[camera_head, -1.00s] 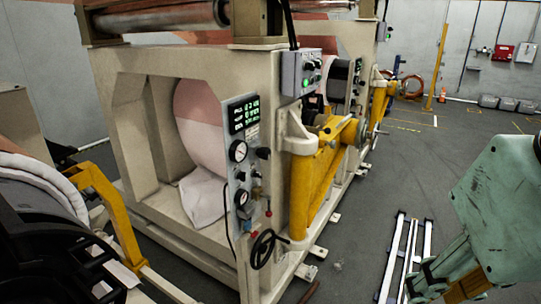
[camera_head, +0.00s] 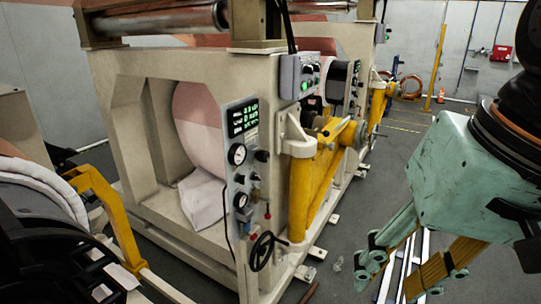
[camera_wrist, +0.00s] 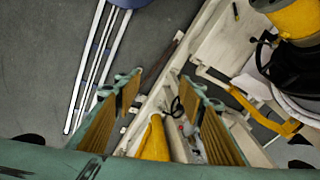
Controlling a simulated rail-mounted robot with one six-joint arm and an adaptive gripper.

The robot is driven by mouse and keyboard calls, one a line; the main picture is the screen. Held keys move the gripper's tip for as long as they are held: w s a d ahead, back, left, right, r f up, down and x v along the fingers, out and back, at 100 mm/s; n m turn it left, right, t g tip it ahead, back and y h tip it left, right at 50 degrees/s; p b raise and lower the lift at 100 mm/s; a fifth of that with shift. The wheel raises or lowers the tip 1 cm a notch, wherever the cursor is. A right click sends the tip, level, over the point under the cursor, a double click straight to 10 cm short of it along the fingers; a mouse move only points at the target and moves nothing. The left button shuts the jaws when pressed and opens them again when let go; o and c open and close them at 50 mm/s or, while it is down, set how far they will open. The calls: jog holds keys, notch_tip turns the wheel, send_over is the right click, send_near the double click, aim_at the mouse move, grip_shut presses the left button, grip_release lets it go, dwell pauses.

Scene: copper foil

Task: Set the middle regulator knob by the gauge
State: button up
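The grey control panel (camera_head: 252,142) stands on the machine's near post in the head view. It carries a green-lit display (camera_head: 243,118), an upper round gauge (camera_head: 237,154) and a lower round gauge (camera_head: 241,200). Small dark knobs sit right of the gauges, including an upper knob (camera_head: 262,156) and a smaller one (camera_head: 254,178) in the middle. The gauge readings are too small to read. My teal gripper (camera_head: 394,283) is at the lower right, well apart from the panel, its fingers pointing down-left. In the wrist view my gripper (camera_wrist: 158,78) is open and empty.
A black handwheel (camera_head: 263,250) sits below the panel; it also shows in the wrist view (camera_wrist: 177,106). A yellow arm (camera_head: 315,185) juts from the machine between panel and gripper. White rails (camera_wrist: 97,65) lie on the grey floor. The aisle floor is otherwise mostly open.

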jog(key=w+a+r+m+y+p, duration=0.1)
jog(key=w+a+m+y+p, duration=0.1)
jog(key=w+a+m+y, duration=0.65)
jog(key=w+a+r+m+h+p, duration=0.15)
jog(key=w+a, duration=0.35)
jog(key=w, duration=0.8)
jog(key=m+t+y+p, duration=0.2)
jog(key=m+t+p, duration=0.25)
jog(key=m, duration=0.65)
send_near(267, 157)
jog(key=s+d, duration=0.2)
jog(key=d, duration=0.1)
jog(key=shift+r+t, duration=0.25)
jog(key=shift+r, duration=0.15)
jog(key=shift+r+b+x, duration=0.2)
jog(key=shift+b+x, duration=0.55)
jog(key=shift+x, duration=6.15)
jog(key=shift+a, duration=0.1)
